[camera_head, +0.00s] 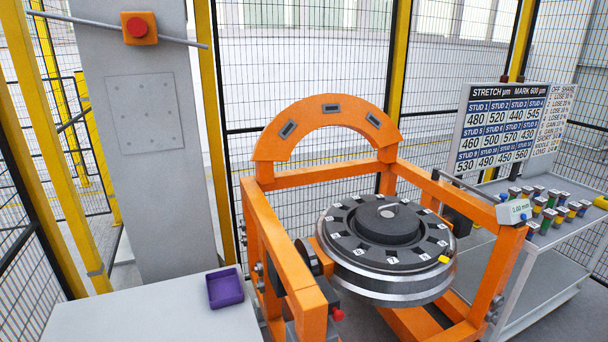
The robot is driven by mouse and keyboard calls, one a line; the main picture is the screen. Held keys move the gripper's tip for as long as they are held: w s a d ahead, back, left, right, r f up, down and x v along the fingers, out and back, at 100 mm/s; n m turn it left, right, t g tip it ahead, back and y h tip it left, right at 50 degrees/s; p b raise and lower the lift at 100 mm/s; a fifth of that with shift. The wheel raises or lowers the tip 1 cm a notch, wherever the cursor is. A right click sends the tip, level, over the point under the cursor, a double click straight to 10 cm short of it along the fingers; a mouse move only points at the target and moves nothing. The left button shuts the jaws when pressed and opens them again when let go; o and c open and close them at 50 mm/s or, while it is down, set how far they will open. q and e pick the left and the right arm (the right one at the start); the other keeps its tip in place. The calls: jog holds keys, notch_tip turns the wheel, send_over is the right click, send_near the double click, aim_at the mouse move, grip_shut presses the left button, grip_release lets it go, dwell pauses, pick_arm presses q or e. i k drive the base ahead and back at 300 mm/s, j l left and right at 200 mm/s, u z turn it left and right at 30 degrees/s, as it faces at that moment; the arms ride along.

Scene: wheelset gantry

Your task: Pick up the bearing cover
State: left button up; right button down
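A dark round cover-like part (388,222) with a raised hub sits in the middle of the wheelset (390,285), inside the orange gantry frame. I take this as the bearing cover, but I cannot tell where it ends and the ring beneath begins. A small light grey piece lies on top of the hub. White numbered tags ring the dark face around it. A yellow marker (444,259) sits at the right rim. Neither of my grippers is in view.
The orange frame (277,250) and its arch (328,115) surround the wheelset. A purple tray (225,288) rests on the light table (150,322). A side cart (545,245) holds several coloured pieces below a stud chart (500,128). A grey column (146,170) and mesh fencing stand behind.

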aim_at(381, 223)
jog(key=i+l+z, duration=0.1)
jog(key=z, duration=0.35)
jog(key=i+z, duration=0.15)
jog(key=z, duration=0.35)
jog(key=i+z, duration=0.15)
jog(key=z, duration=0.3)
jog(key=i+l, duration=0.05)
